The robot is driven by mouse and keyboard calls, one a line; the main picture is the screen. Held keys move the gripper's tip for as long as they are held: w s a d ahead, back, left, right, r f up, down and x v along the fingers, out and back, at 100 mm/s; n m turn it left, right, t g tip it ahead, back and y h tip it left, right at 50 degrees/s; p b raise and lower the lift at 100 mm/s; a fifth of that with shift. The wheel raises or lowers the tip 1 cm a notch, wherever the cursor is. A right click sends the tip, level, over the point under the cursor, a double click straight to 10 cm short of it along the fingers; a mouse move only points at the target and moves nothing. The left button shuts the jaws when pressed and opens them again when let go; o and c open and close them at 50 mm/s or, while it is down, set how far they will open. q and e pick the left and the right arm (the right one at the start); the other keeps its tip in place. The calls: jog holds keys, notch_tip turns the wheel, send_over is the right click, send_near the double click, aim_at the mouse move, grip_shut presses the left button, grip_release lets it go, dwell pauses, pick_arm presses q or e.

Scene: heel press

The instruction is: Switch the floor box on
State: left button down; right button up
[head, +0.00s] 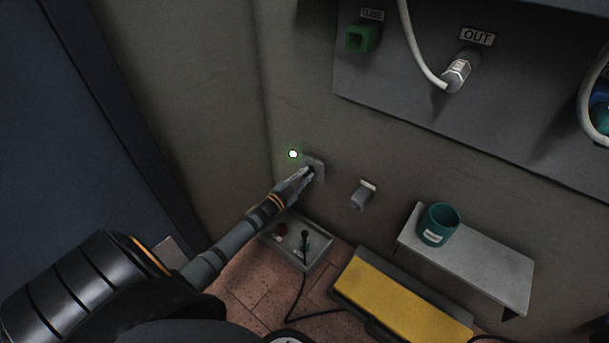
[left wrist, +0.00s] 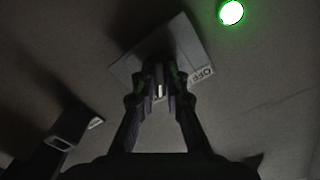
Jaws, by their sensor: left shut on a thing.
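A grey box (head: 318,258) lies on the floor by the wall, below my left forearm. It carries a red knob (head: 282,230) and a black upright lever (head: 305,238). My left gripper (head: 311,172) is up at the wall, at a grey wall plate (head: 319,166). In the left wrist view the plate (left wrist: 185,45) bears a label reading OFF (left wrist: 202,74). The gripper (left wrist: 160,95) is shut on a small pale-edged lever (left wrist: 159,91) in front of the plate. The fingers hide most of this lever. My right gripper is not in view.
A green lamp (head: 292,154) glows beside the plate. A second grey wall fitting (head: 360,197) is to its right. A shelf (head: 490,270) holds a teal cup (head: 438,225). A yellow-topped pedal (head: 400,303) and a black cable (head: 296,300) lie on the floor.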

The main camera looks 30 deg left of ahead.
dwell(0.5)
pick_arm(q)
jog(key=c, duration=1.4)
grip_release()
jog(key=s, duration=0.8)
jog(key=s+a, duration=0.1)
jog(key=s, duration=0.3)
